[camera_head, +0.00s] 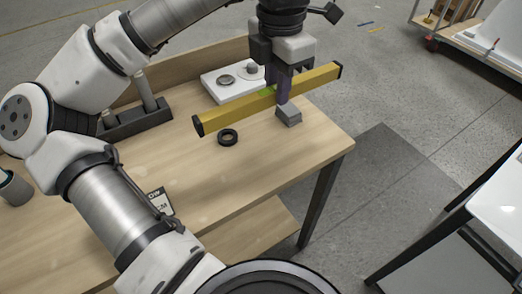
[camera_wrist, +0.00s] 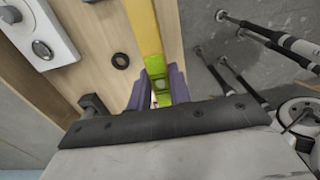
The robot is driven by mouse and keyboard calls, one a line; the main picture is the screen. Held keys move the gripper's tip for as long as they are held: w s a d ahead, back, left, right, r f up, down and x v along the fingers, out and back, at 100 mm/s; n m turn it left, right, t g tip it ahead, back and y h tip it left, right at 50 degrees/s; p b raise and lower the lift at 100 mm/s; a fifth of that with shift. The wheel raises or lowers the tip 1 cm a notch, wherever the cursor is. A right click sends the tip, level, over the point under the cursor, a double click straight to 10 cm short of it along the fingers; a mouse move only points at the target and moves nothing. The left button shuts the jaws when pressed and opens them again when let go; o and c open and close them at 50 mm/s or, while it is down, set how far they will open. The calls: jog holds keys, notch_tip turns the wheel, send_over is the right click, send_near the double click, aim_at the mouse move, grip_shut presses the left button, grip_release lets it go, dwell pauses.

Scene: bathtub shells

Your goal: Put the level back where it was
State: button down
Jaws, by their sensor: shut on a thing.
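The level is a long yellow bar (camera_head: 231,107) with black end caps and a green vial section near its middle. In the head view my gripper (camera_head: 277,88) is shut on it near the middle and holds it above the right part of the wooden table. In the wrist view the yellow level (camera_wrist: 143,24) runs up out of the picture, and its green section lies between the purple fingers of my gripper (camera_wrist: 160,92). Whether the level touches the grey block under it cannot be told.
The wooden table (camera_head: 262,160) holds a small grey block (camera_head: 288,116), a black ring (camera_head: 228,137), a white tray (camera_head: 217,92) with round parts, and a dark holder (camera_head: 135,119) with upright posts. A white-topped table (camera_head: 500,196) stands right, beyond open floor.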

aim_at(272, 165)
jog(key=shift+w+a, duration=0.15)
jog(key=shift+w, duration=0.05)
notch_tip(272, 165, down, 20)
jog(key=shift+p, duration=1.15)
jog(key=shift+f, duration=0.1)
jog(key=c, duration=1.7)
grip_release()
jog(key=shift+b, duration=0.3)
jog(key=shift+c, duration=0.2)
jog(key=o, duration=0.5)
jog(key=shift+c, duration=0.2)
